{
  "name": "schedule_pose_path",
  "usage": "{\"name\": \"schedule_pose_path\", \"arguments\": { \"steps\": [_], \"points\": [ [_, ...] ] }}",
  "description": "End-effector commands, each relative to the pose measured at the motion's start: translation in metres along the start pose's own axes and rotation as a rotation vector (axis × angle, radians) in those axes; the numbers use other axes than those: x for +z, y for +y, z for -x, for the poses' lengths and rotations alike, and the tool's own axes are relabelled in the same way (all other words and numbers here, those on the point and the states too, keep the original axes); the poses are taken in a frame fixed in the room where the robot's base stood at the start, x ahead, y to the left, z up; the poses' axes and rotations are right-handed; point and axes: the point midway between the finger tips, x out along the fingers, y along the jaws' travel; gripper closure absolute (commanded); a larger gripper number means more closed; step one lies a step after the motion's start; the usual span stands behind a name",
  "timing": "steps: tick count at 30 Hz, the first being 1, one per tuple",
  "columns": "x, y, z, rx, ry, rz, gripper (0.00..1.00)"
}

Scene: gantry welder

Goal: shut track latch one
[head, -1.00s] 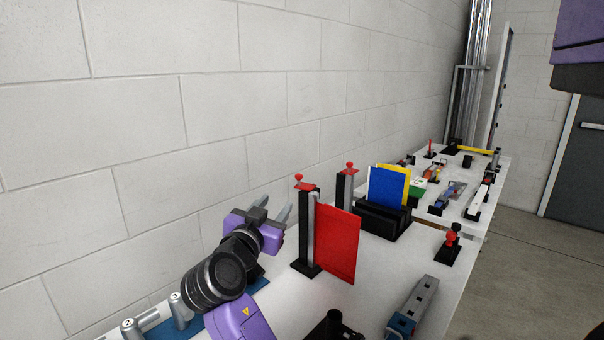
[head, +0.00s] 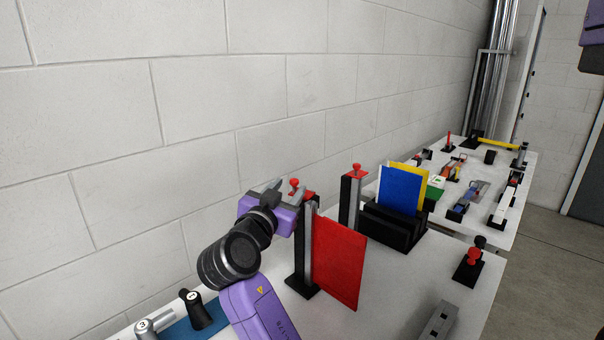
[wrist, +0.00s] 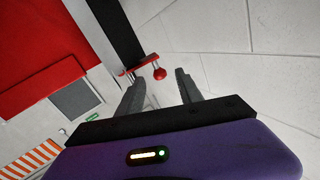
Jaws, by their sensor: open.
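Two dark upright posts each carry a red latch with a round knob on top. No number shows on either latch. The near latch (head: 296,183) is beside my gripper (head: 276,186), and the far latch (head: 357,169) stands further right. In the wrist view a red latch knob (wrist: 158,72) lies between and just beyond the tips of my gripper (wrist: 157,84). The jaws are open and empty, one finger on each side of the knob's line. Contact cannot be told. A red panel (head: 339,260) stands upright against the near post (head: 303,260).
Knobbed handles (head: 194,308) stand at the lower left on a blue base. A second table (head: 512,187) with small fixtures lies beyond. The block wall is close behind the posts.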

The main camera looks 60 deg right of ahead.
Motion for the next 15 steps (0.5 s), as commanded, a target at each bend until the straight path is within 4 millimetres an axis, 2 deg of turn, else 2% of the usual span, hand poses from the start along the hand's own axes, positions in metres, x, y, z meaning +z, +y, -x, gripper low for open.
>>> {"name": "schedule_pose_path", "arguments": {
  "steps": [9,15],
  "points": [
    [-0.003,0.001,-0.045,0.004,-0.001,0.000,0.57],
    [-0.001,0.000,-0.068,0.002,0.000,0.001,0.57]
  ]
}}
